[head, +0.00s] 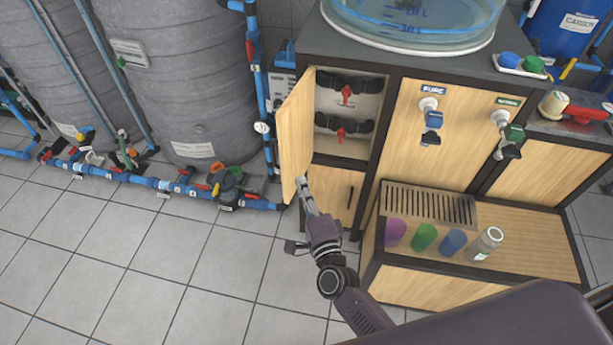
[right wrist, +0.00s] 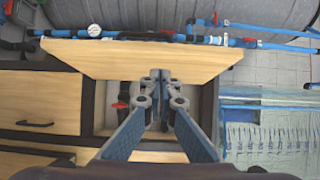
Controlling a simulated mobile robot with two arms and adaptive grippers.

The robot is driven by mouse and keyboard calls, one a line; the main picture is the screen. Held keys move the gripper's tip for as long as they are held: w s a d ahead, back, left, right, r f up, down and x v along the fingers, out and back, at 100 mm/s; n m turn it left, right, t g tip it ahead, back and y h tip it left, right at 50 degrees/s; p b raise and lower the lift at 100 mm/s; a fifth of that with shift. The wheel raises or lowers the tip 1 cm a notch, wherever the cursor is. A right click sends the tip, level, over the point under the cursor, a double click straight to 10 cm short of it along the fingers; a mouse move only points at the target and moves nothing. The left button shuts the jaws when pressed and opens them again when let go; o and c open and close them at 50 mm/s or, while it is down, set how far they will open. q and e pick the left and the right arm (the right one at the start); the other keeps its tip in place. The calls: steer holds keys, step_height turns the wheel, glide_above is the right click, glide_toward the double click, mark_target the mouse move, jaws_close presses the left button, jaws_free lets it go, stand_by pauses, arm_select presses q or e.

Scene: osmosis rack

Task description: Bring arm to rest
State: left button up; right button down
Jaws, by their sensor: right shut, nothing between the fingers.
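My right gripper (head: 303,186) is in the head view at the lower edge of the open wooden cabinet door (head: 296,135). Its fingers are shut and hold nothing. In the right wrist view the fingertips (right wrist: 160,76) meet in front of the same door (right wrist: 110,60); I cannot tell whether they touch it. My right arm reaches in from the lower right. My left gripper is not in view.
The open compartment holds an upper red valve (head: 346,93) and a lower red valve (head: 341,134). Cups and a bottle (head: 487,244) stand on the low wooden step at right. Blue floor piping (head: 145,181) runs left of the cabinet. The tiled floor in front is clear.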

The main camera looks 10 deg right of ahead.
steer(key=s+f+n+g+y, duration=0.1)
steer(key=s+f+n+g, duration=0.25)
steer(key=s+f, duration=0.45)
steer(key=s+f+n+g, duration=0.2)
steer(key=s+f+n, duration=0.2)
steer(key=f, duration=0.8)
steer(key=s+f+n+g+y, duration=0.1)
steer(key=s+f+n+g, duration=0.25)
steer(key=s+f, duration=0.5)
steer(key=s+d+f+n+g+h, duration=0.1)
steer(key=s+d+f+n+g, duration=0.1)
steer(key=s+f, duration=0.4)
steer(key=s+d+f+n+g+h, duration=0.1)
steer(key=s+d+f+n+g, duration=0.2)
steer(key=s, duration=0.9)
steer(key=s+d+f+n+g+h, duration=0.1)
steer(key=s+d+f+n+g, duration=0.2)
steer(key=s+d+f, duration=0.4)
step_height(320, 180, down, 2)
steer(key=s, duration=0.2)
steer(key=shift+s+d+f+n+b, duration=0.2)
steer(key=shift+s+f+n+b, duration=0.05)
steer(key=shift+s+n+b, duration=0.1)
